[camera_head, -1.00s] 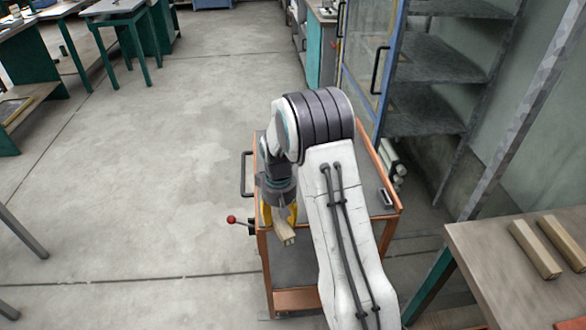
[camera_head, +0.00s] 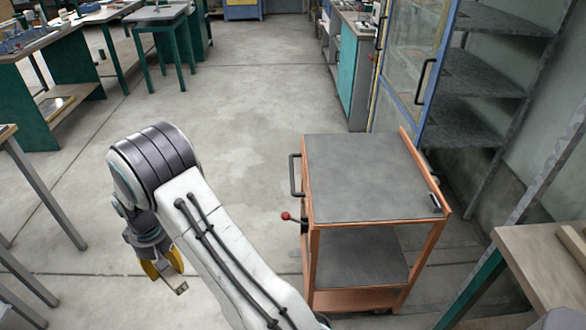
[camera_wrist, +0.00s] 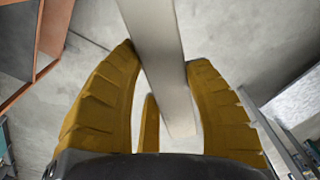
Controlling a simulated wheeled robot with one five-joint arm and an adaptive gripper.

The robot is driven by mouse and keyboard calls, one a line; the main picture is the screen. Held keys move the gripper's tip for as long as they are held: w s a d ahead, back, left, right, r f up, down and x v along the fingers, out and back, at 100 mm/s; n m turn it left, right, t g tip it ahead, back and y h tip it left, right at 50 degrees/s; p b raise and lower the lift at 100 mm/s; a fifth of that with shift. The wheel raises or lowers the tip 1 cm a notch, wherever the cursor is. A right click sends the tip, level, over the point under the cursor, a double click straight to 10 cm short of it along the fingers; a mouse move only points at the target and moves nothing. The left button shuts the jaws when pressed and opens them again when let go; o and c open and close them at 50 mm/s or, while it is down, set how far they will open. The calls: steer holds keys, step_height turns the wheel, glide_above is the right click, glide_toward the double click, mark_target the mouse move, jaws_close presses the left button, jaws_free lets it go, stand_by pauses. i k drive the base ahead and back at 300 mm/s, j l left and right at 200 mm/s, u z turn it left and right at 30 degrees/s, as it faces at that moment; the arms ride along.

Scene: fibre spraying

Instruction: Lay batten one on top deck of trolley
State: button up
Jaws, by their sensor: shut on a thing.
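My gripper (camera_head: 163,268) has yellow fingers and is shut on a pale batten. The batten's end (camera_head: 181,287) shows below the fingers in the head view. In the wrist view the batten (camera_wrist: 157,45) runs between the fingers (camera_wrist: 160,72) and beyond them. The orange-framed trolley stands to the right of my arm, and its grey top deck (camera_head: 368,180) is bare over most of its area. My gripper and the batten are over the floor, left of the trolley and apart from it.
A red-knobbed lever (camera_head: 288,216) and a dark handle (camera_head: 295,175) stick out from the trolley's left side. A small dark item (camera_head: 436,201) sits at the deck's right edge. A worktable (camera_head: 545,265) stands at right, a shelf cabinet (camera_head: 480,75) behind.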

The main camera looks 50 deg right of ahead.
mark_target(349, 170)
steer(key=i+j+u, duration=0.15)
steer(key=i+j, duration=0.15)
steer(key=i+j+u, duration=0.2)
steer(key=i, duration=0.3)
steer(key=i+l+z, duration=0.1)
steer(key=i+z, duration=0.2)
steer(key=z, duration=0.15)
steer(key=i+z, duration=0.4)
steer(key=i+j+z, duration=0.15)
steer(key=z, duration=0.3)
steer(key=i+l+z, duration=0.25)
steer(key=i+z, duration=0.25)
steer(key=i, duration=0.15)
steer(key=i+z, duration=0.45)
steer(key=i, duration=0.2)
steer(key=i+l, duration=0.2)
steer(key=i+l+u, duration=0.15)
steer(key=l, duration=0.2)
